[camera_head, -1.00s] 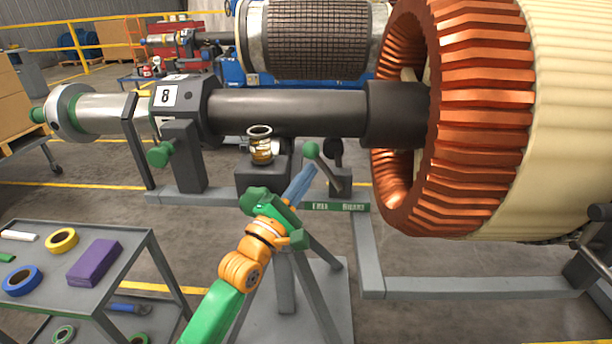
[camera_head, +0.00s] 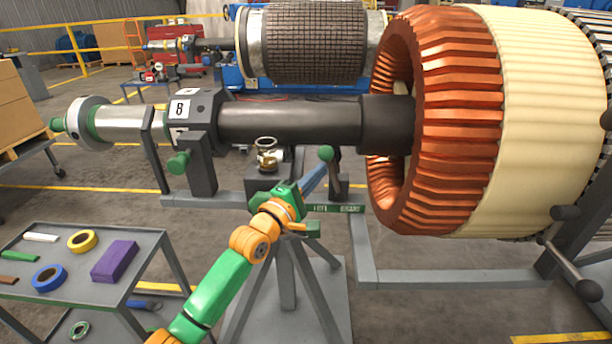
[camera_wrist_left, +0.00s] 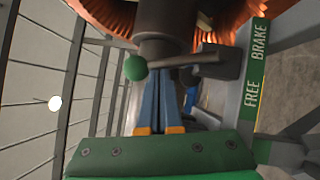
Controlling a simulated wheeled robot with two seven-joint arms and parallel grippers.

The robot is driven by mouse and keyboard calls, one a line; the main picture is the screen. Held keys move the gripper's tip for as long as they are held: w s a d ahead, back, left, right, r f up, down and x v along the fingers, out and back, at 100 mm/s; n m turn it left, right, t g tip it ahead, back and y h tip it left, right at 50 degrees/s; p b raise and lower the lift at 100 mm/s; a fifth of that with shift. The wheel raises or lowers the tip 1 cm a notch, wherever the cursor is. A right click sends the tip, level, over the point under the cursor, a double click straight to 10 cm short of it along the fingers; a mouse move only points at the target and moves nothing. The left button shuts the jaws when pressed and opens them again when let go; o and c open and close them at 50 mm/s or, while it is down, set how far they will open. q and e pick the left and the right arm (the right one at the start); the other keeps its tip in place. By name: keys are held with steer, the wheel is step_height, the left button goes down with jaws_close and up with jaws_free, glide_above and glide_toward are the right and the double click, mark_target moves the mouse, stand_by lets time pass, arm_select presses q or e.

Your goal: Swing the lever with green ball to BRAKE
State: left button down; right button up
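In the left wrist view the fingers (camera_wrist_left: 160,90) point at the rod. My right gripper is not in view.
The large copper rotor (camera_head: 460,125) and its shaft (camera_head: 290,120) fill the upper right. A brass cup (camera_head: 267,152) stands left of the lever. A grey cart (camera_head: 140,262) with tapes and a purple block (camera_head: 114,261) is at lower left. Grey stand rails run along the floor.

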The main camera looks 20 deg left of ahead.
arm_select(q)
steer(key=w+d+r+m+g+y+p, duration=0.1)
steer(key=d+m+g+p, duration=0.3)
steer(key=p, duration=0.8)
steer(key=shift+w+d+r+m+y, duration=0.2)
steer(key=shift+w+d+m+y, duration=0.2)
steer(key=shift+w+d+m, duration=0.85)
steer(key=shift+s+d+n+p, duration=0.3)
steer(key=shift+s+d, duration=0.1)
steer(key=shift+s, duration=0.2)
